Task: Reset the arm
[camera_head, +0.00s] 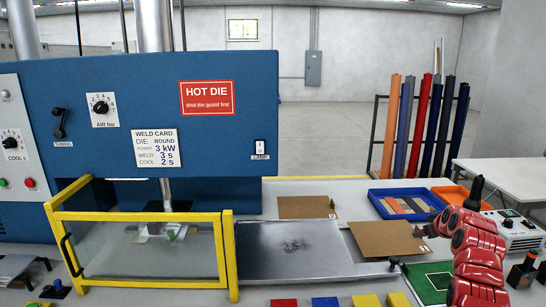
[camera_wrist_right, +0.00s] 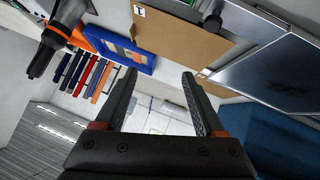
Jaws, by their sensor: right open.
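My right arm (camera_head: 475,250), with red links, comes up from the bottom right in the head view. It is bent beside the blue tray and the brown board. Its gripper is small and hard to make out there. In the right wrist view my right gripper (camera_wrist_right: 160,76) is open, with its two dark fingers wide apart. Nothing is between the fingers. The fingertips stand clear of the blue tray and the brown board in that view. My left gripper is not in view.
The blue welder (camera_head: 230,130) and yellow-framed guard (camera_head: 145,217) stand left. A metal plate (camera_head: 290,262) lies mid-table, with brown boards (camera_head: 385,238) beside it. A blue tray (camera_head: 375,203) of strips, an orange tray (camera_head: 450,193) and a grey control box (camera_head: 515,232) stand right.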

